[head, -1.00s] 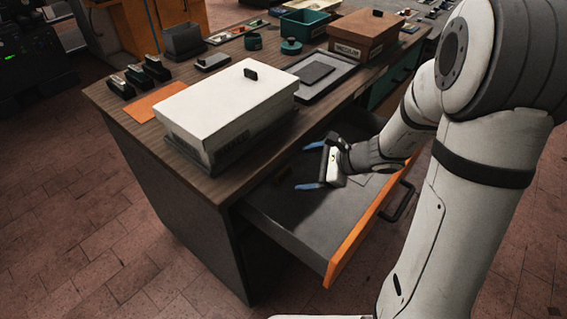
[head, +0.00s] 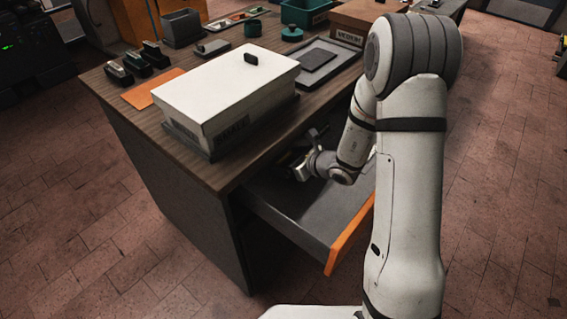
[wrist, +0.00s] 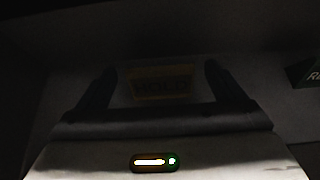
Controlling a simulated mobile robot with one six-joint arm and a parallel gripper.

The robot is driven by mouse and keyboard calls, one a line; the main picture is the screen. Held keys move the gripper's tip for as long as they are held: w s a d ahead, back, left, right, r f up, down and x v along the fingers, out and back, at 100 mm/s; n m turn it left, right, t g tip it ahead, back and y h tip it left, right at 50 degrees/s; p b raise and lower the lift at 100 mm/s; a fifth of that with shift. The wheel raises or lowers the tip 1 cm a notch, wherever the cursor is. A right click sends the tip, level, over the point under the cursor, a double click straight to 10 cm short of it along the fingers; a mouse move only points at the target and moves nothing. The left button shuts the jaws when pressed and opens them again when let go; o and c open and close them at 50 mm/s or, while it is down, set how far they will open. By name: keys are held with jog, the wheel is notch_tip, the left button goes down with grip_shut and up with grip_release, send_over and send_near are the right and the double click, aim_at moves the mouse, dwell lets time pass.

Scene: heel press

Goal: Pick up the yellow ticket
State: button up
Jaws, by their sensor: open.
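My gripper (wrist: 160,72) is open in the wrist view, with one dark finger on each side. Between the fingers lies a dim yellow-brown ticket (wrist: 160,84) with faint dark lettering. The picture is too dark to show whether the fingers touch it. In the head view my gripper (head: 301,168) reaches down into the back of the open drawer (head: 300,212), by the desk's edge. Its fingers are hard to make out there, and the ticket is not visible in that view.
A dark greenish item with pale letters (wrist: 306,72) sits at the right of the wrist view. The desk top (head: 190,168) overhangs the drawer's back and carries a white lidded box (head: 225,90). The drawer's orange front (head: 350,236) stands pulled out.

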jog(key=shift+x, duration=0.95)
jog(key=c, duration=1)
